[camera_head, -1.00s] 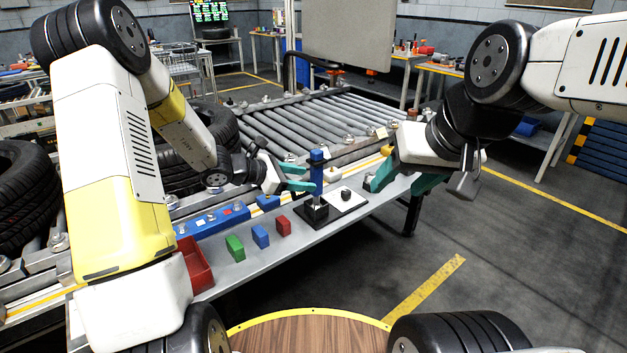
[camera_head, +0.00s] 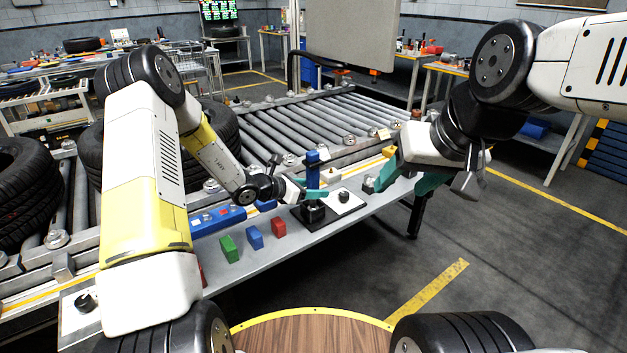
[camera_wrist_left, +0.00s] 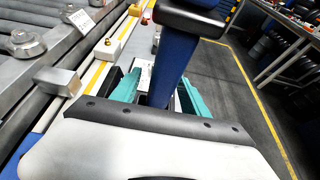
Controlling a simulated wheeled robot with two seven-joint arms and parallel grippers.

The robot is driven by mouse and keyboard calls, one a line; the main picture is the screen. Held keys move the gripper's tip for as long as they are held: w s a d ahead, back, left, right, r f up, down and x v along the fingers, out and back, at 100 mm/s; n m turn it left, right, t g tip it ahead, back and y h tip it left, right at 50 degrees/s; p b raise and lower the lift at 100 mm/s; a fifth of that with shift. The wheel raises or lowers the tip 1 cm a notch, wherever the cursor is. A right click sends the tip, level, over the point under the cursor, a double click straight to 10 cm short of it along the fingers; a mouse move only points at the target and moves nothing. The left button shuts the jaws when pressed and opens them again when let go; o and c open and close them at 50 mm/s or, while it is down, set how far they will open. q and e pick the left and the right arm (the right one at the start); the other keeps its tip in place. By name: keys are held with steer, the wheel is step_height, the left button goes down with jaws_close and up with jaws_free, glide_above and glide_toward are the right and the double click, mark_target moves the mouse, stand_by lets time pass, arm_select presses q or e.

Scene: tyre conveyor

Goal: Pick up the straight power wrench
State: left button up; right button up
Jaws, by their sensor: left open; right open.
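The straight power wrench (camera_head: 313,170) is blue with a black base and stands upright at the front part of the bench. In the left wrist view its blue body (camera_wrist_left: 176,62) rises between the teal fingers, with a dark top close to the camera. My left gripper (camera_head: 312,189) is open with its fingers around the wrench's body; whether they touch it cannot be told. My right gripper (camera_head: 397,183) is open and empty, to the right of the wrench above the bench's right end.
A white plate with a black knob (camera_head: 344,197) lies right of the wrench. Green (camera_head: 229,248), blue (camera_head: 254,238) and red (camera_head: 278,227) blocks stand left along the bench edge. The roller conveyor (camera_head: 310,120) runs behind. Tyres (camera_head: 22,200) stand at left.

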arm_select(q)
steer(key=x, duration=0.2)
steer(key=shift+w+d+f, duration=0.15)
steer(key=shift+d+f, duration=0.05)
jaws_close()
steer(key=shift+r, duration=0.15)
